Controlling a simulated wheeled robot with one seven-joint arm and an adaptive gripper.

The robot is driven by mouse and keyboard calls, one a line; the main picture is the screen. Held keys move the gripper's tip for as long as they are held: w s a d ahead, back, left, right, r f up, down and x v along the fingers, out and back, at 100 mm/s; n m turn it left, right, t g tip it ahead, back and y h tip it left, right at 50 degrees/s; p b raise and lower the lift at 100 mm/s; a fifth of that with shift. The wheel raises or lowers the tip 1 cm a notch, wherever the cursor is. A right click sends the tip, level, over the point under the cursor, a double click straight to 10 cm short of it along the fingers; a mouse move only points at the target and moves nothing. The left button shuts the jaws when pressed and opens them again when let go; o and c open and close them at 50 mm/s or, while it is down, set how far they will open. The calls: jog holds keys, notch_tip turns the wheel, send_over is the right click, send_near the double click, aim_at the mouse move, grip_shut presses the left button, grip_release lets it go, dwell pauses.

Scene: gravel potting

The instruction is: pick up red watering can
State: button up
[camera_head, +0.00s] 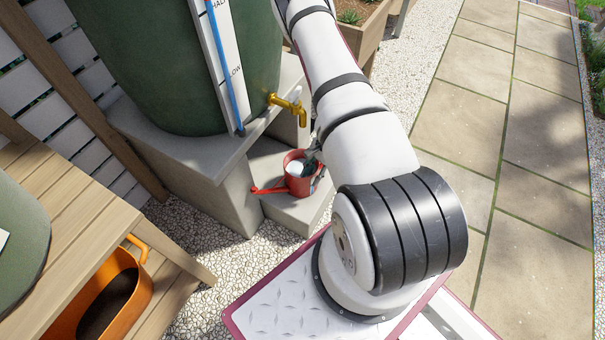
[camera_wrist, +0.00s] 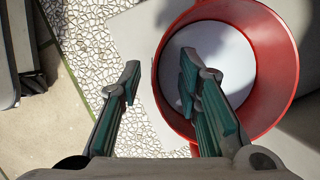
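The red watering can (camera_head: 294,184) stands upright on the low grey concrete step under the brass tap. Its spout points left. In the wrist view the round red can (camera_wrist: 275,60) fills the upper right, with a pale surface inside. My gripper (camera_wrist: 158,74) is open, with teal-padded fingers apart. The near rim shows between them: the left finger is outside the can and the right finger overlaps its opening. I cannot tell how deep the fingers reach. In the head view my gripper (camera_head: 313,156) is small and dark at the can's right side, partly hiding it.
The brass tap (camera_head: 290,106) juts from the green barrel (camera_head: 185,60) just above the can. The barrel stands on a concrete plinth (camera_head: 180,150). An orange container (camera_head: 110,295) sits on the wooden bench shelf at left. Gravel and paving lie around the step (camera_head: 282,208).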

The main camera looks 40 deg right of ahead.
grip_shut()
jog(key=shift+w+r, duration=0.1)
jog(key=shift+r, duration=0.05)
